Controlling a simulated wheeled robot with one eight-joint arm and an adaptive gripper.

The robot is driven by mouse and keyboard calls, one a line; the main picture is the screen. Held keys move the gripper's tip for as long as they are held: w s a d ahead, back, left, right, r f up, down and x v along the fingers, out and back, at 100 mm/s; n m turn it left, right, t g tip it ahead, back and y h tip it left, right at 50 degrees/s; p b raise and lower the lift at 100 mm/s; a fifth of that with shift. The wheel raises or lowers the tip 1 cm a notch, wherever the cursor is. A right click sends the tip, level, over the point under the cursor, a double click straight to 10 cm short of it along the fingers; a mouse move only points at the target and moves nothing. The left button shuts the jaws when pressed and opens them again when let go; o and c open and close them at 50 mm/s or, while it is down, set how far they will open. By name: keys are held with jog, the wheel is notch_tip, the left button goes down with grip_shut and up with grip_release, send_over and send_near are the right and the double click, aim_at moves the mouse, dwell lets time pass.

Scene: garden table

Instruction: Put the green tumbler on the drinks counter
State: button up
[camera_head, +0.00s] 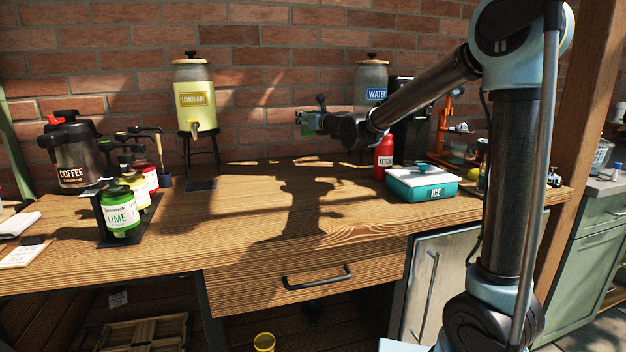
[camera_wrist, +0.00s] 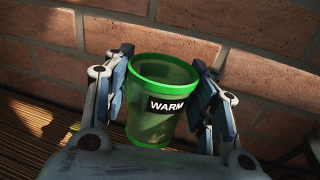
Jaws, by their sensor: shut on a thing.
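The green tumbler (camera_wrist: 150,123) is translucent green with a black label reading WARM. My gripper (camera_wrist: 164,105) is shut on it, one finger on each side, in the wrist view. In the head view my gripper (camera_head: 317,122) holds the tumbler (camera_head: 306,127) above the back of the wooden drinks counter (camera_head: 350,232), in front of the brick wall. The tumbler is small there and partly hidden by the gripper. A shadow of the arm falls on the counter.
A lemonade dispenser (camera_head: 194,95) on a stand is left of the gripper. A water dispenser (camera_head: 371,84), red bottle (camera_head: 383,152) and teal ice box (camera_head: 422,184) are to the right. Syrup jars (camera_head: 119,211) and a coffee urn (camera_head: 72,150) stand left. The counter's middle is clear.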

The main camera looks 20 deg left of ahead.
aim_at(312, 133)
jog(key=shift+w+a+f, duration=0.1)
jog(key=shift+a+f, duration=0.05)
jog(key=shift+f, duration=0.1)
jog(key=f, duration=0.5)
jog(key=shift+w+f, duration=0.1)
jog(key=shift+w, duration=0.1)
jog(key=shift+f, duration=2.15)
jog(key=o, duration=1.1)
jog(key=shift+s, duration=0.1)
